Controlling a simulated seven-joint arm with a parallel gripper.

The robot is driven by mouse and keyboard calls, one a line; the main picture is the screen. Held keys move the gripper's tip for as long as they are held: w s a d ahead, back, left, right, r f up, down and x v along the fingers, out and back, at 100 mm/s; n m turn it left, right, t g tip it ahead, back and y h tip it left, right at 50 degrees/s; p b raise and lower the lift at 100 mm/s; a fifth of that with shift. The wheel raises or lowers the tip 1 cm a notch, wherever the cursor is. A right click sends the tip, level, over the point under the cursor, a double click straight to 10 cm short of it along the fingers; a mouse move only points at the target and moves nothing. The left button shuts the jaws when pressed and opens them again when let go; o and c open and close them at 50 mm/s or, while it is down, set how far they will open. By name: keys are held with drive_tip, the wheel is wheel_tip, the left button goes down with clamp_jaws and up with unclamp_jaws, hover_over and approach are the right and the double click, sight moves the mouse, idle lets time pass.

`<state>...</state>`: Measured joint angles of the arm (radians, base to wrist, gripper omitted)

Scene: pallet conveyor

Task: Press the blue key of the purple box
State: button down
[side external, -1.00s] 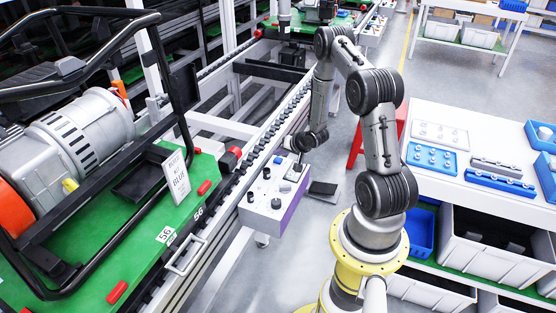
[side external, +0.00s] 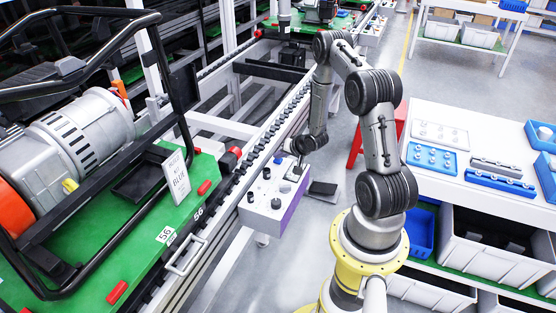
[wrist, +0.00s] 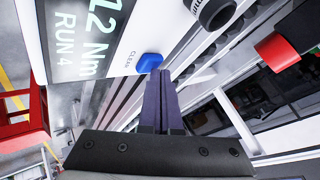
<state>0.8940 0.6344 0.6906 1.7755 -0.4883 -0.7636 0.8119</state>
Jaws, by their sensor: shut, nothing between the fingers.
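The purple box (side external: 289,208) stands beside the conveyor in the side external view, with a pale top carrying dark knobs and purple on its side. In the wrist view its blue key (wrist: 149,63) sits beside a dark display, by a partly hidden printed label. My gripper (wrist: 160,73) is shut and empty, its dark fingers pointing at the blue key. The fingertips overlap the key's lower right edge in the picture; I cannot tell whether they touch it. In the side external view my gripper (side external: 298,168) is over the box's far end, and the blue key cannot be made out.
The display (wrist: 85,35) reads "12 Nm RUN 4". A black knob (wrist: 215,12) is right of the key. The conveyor rail (side external: 235,165) runs along the box's left. A sign (side external: 176,178) with the word BLUE stands on the green pallet (side external: 135,225). A red stool (side external: 357,148) is behind my arm.

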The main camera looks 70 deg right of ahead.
sight(279, 161)
drive_tip(key=shift+f, duration=0.25)
idle(0.4)
drive_tip(key=shift+r, duration=0.85)
drive_tip(key=shift+r, duration=2.5)
drive_tip(key=shift+r, duration=0.1)
